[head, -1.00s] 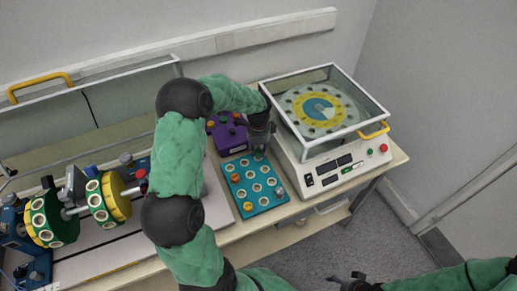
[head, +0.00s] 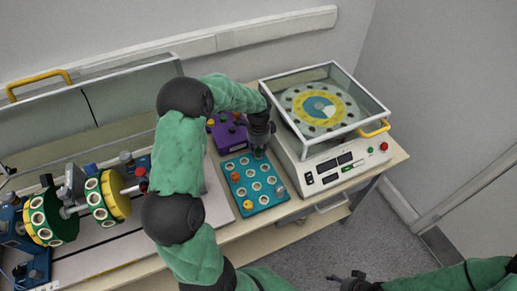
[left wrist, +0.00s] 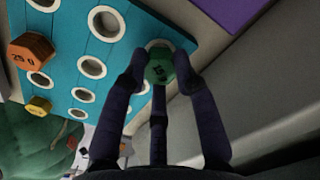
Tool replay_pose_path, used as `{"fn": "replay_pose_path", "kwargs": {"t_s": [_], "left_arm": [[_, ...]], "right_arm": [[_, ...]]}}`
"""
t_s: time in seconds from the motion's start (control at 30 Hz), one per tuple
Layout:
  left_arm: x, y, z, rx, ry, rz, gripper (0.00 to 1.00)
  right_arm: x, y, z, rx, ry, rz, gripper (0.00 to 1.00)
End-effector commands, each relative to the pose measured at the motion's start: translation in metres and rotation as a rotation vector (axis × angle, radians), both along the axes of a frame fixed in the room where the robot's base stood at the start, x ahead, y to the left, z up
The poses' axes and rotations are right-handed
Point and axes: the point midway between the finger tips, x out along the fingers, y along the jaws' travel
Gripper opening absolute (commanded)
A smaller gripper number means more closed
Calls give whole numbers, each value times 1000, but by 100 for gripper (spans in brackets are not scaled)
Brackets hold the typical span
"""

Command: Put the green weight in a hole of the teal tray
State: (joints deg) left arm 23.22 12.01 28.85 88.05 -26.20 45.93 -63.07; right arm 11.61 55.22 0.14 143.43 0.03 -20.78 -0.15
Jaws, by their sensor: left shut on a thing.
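The teal tray (head: 252,196) lies on the table in front of the purple box, with rows of white-rimmed holes. My left gripper (head: 259,150) is over the tray's far right corner. In the left wrist view its fingers (left wrist: 160,72) are shut on the green weight (left wrist: 160,70). The weight is at a white-rimmed hole near the tray's edge; I cannot tell whether it is inside the hole. In the head view the green weight (head: 258,154) shows just below the fingertips. My right gripper (head: 350,282) is low at the bottom edge, away from the table; its jaws are unclear.
An orange weight (head: 235,177) and a yellow weight (head: 248,205) sit in the tray. The purple box (head: 228,137) stands behind it. The white machine with a clear cover (head: 335,165) stands close on the right. A rotor rig (head: 60,220) is at left.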

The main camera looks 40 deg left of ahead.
Motion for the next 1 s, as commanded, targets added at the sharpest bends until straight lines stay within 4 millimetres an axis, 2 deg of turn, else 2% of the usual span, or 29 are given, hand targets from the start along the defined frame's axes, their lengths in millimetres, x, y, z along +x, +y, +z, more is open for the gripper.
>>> {"fn": "replay_pose_path", "kwargs": {"t_s": [0.83,0.87,0.93,1.0], "left_arm": [[0,0,-11,0,0,0,15],[0,0,-10,0,0,0,35],[0,0,-10,0,0,0,54],[0,0,-10,0,0,0,57]], "right_arm": [[0,0,-5,0,0,0,67],[0,0,-5,0,0,0,67],[0,0,-5,0,0,0,67],[0,0,-5,0,0,0,67]]}}
